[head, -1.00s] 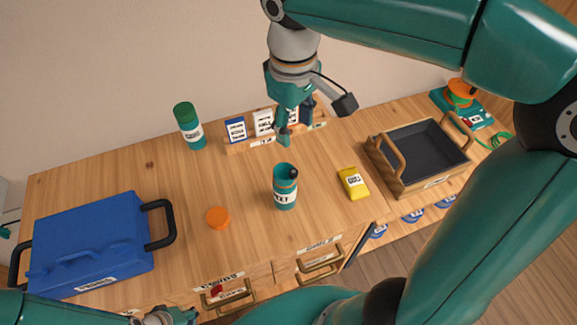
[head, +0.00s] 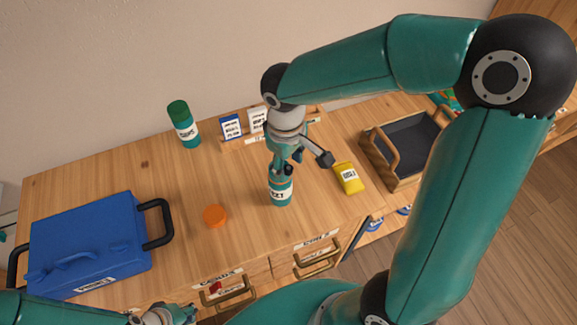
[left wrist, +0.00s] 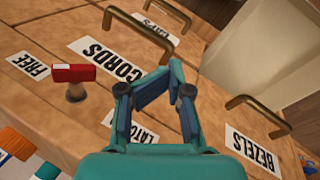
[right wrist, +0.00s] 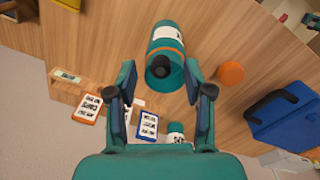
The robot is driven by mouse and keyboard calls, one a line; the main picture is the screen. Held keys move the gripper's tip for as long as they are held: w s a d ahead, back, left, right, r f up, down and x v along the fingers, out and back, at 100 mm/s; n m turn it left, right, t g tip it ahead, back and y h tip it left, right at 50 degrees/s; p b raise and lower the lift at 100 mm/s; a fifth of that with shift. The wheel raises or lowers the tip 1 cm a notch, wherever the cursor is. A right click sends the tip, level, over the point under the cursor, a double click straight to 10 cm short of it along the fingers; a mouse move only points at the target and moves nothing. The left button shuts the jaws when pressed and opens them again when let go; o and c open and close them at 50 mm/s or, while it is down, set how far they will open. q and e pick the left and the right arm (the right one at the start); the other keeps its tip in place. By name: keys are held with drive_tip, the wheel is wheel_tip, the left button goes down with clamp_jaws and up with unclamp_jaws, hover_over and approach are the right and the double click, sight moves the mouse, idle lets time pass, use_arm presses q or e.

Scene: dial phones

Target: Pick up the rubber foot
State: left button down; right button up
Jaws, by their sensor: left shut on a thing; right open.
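A teal canister (head: 281,190) with a partly readable label stands on the wooden desk (head: 130,170). A black round piece, which looks like the rubber foot (right wrist: 158,68), shows in its open top in the right wrist view. My right gripper (right wrist: 165,88) is open and empty, pointing down at the canister mouth with a finger on either side. In the head view, the right gripper (head: 284,168) hides that mouth. My left gripper (left wrist: 176,78) is low at the desk's front, with its fingertips close together by the drawers. What it holds cannot be made out.
An orange disc (head: 215,216) lies left of the canister, and a yellow box (head: 348,178) right of it. A blue case (head: 90,240), a green-capped bottle (head: 184,124), a card rack (head: 256,139) and a handled tray (head: 398,184) stand around. A red knob (left wrist: 75,73) is on the drawer fronts.

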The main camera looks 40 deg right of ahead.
sight(288, 167)
drive_tip(key=shift+f, duration=0.4)
drive_tip(key=shift+c, duration=0.4)
drive_tip(key=c, duration=0.8)
drive_tip(key=shift+r, duration=0.15)
wheel_tip(288, 167, up, 20)
drive_tip(key=shift+f, duration=0.1)
